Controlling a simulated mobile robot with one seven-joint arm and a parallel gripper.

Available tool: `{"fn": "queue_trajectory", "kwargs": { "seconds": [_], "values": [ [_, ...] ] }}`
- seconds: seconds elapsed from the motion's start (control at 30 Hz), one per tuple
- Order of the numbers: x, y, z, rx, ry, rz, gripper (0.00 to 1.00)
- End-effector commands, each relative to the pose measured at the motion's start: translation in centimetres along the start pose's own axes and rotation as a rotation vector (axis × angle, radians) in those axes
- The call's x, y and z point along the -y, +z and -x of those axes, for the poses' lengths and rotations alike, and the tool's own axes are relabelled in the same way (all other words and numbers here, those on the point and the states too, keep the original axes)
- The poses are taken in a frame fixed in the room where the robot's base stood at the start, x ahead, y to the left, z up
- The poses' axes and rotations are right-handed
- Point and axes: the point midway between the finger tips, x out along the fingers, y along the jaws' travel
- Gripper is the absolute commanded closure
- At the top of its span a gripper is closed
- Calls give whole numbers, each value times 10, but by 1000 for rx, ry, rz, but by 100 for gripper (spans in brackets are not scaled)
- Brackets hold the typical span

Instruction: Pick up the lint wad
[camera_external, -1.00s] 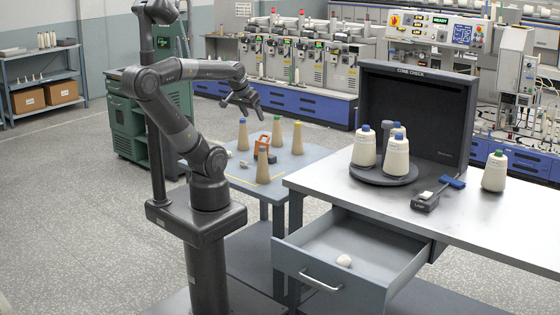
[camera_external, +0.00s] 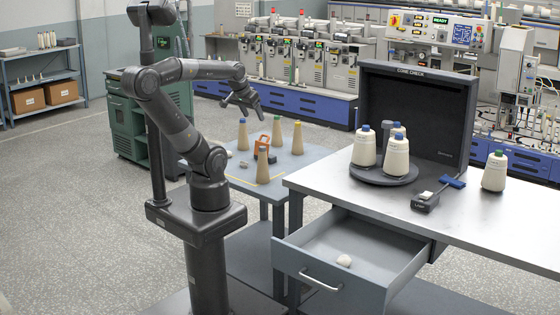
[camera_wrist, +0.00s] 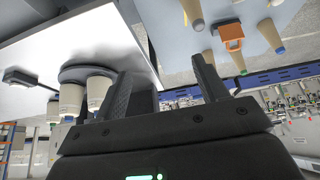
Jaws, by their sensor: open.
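The lint wad (camera_external: 344,261) is a small whitish lump lying on the floor of the open drawer (camera_external: 318,285), under the metal-topped bench. It does not show in the wrist view. My gripper (camera_external: 243,110) is raised above the small blue-grey table, well to the left of and higher than the drawer. Its two fingers are spread, with nothing between them; they also show in the wrist view (camera_wrist: 163,72).
Several tan cones and an orange holder (camera_external: 262,145) stand on the blue-grey table (camera_external: 240,185). The bench (camera_external: 450,235) carries white bobbins on a dark turntable (camera_external: 384,177), a lone bobbin (camera_external: 494,172) and a small black device (camera_external: 425,202). The drawer is open from above.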

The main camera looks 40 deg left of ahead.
Motion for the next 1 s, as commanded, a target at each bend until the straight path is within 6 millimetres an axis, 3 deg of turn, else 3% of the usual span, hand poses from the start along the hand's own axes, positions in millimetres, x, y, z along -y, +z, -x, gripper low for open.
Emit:
{"fn": "queue_trajectory", "kwargs": {
  "seconds": [0.53,0.77,1.0],
  "values": [
    [3,-8,-1,8,-6,2,36],
    [28,-56,-13,69,-35,10,36],
    [74,-114,-42,147,-62,18,36]
  ]
}}
